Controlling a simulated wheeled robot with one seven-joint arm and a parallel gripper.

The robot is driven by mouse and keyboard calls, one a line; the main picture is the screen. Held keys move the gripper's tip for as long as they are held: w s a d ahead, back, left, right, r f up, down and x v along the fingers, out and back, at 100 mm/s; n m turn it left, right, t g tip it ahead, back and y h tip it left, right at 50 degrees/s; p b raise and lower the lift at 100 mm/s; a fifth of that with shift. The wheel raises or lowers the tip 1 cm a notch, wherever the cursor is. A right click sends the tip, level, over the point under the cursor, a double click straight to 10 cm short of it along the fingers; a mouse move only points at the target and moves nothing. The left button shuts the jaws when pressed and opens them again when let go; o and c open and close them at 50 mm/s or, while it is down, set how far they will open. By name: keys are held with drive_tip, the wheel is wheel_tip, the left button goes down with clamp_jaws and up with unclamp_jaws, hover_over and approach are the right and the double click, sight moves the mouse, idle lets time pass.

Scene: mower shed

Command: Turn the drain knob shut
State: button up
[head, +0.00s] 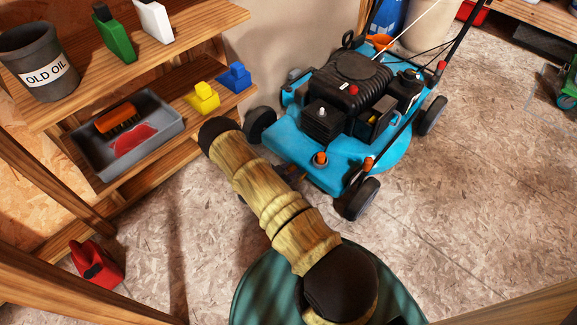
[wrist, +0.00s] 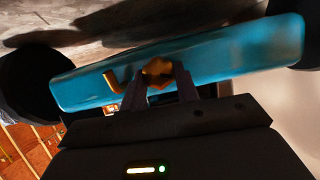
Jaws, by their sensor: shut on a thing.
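The blue mower (head: 325,145) stands on the floor beyond my arm, and its blue deck edge (wrist: 225,55) fills the upper part of the wrist view. The drain knob (wrist: 157,71), a small orange-brown lobed knob, sits at that edge. My gripper (wrist: 162,84) has its two grey fingers closed on the knob, one on each side. A bent orange piece (wrist: 110,80) shows just left of the knob. In the head view my arm hides most of the gripper and the knob.
Wooden shelves on the left hold an old oil can (head: 38,62), a grey tray (head: 128,135) with a brush and red piece, and yellow and blue items. A red container (head: 96,263) is low at left. Mower wheels (head: 361,199) flank the deck.

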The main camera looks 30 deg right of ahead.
drive_tip(key=m+p, duration=0.1)
drive_tip(key=m+t+p, duration=0.1)
drive_tip(key=p, duration=0.1)
drive_tip(key=shift+s+r+m+t, duration=0.1)
drive_tip(key=shift+s+m+t, duration=0.05)
drive_tip(key=shift+m+t, duration=0.15)
drive_tip(key=shift+a+m+t+y+p, duration=0.1)
drive_tip(key=shift+m+t+y+p, duration=0.4)
drive_tip(key=shift+p, duration=0.4)
drive_tip(key=shift+s+m+t+p, duration=0.15)
drive_tip(key=shift+m+t+p, duration=0.25)
drive_tip(key=shift+m+p, duration=0.3)
drive_tip(key=shift+s+d+f+m+t+h+p, duration=0.15)
drive_tip(key=shift+m+t+p, duration=0.35)
drive_tip(key=shift+m, duration=0.35)
drive_tip(key=shift+f+m+t+h+p, duration=0.2)
drive_tip(key=shift+m+t+p, duration=0.25)
drive_tip(key=shift+m, duration=0.45)
drive_tip(key=shift+s+d+f+m+t+h+p, duration=0.15)
drive_tip(key=shift+m+t+p, duration=0.2)
drive_tip(key=shift+m+p, duration=0.4)
drive_tip(key=shift+w+a, duration=0.15)
drive_tip(key=o, duration=1)
